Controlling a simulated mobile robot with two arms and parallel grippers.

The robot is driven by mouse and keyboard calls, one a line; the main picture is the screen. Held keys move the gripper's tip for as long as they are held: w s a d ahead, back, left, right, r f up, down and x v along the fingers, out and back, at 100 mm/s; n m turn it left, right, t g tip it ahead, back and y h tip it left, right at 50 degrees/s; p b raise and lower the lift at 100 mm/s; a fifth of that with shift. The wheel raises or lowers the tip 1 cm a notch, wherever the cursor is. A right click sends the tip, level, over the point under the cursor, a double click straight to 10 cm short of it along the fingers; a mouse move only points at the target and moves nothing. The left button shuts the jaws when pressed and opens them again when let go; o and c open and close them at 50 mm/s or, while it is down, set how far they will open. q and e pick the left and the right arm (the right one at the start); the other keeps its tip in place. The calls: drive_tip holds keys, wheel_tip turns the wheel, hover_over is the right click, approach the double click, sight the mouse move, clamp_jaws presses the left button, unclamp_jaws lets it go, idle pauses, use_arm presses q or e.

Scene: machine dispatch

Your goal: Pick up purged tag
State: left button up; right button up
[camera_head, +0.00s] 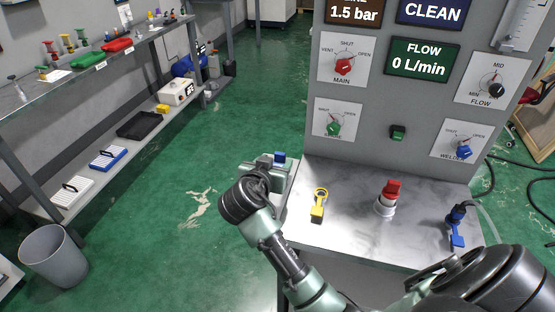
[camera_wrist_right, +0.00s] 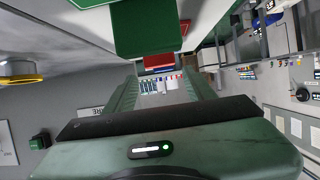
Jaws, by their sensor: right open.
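No tag with readable "purged" lettering shows in either view. A plain green plate (camera_wrist_right: 145,28) stands at the top of the right wrist view, just beyond my fingertips, with a red piece (camera_wrist_right: 160,62) below it; I cannot tell if either is the tag. My right gripper (camera_wrist_right: 163,85) is open, with nothing visible between its fingers. In the head view the right gripper (camera_head: 272,163) is at the left edge of the machine's shelf, partly hidden by its wrist. A small blue piece (camera_head: 280,158) shows beside it. My left gripper is out of view.
The grey machine shelf (camera_head: 350,235) carries a yellow key-shaped piece (camera_head: 318,205), a red-topped fitting (camera_head: 387,198) and a blue connector (camera_head: 457,230). The panel (camera_head: 385,110) with knobs rises behind. A bench (camera_head: 95,70) and bin (camera_head: 52,255) stand left.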

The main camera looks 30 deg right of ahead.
sight(279, 155)
drive_tip(key=p+x, duration=0.1)
drive_tip(key=x, duration=0.2)
drive_tip(key=shift+w+d, duration=0.2)
drive_tip(key=shift+w, duration=0.25)
drive_tip(key=shift+w+d+f, duration=0.3)
drive_tip(key=shift+d, duration=0.05)
clamp_jaws()
drive_tip(key=shift+r, duration=0.1)
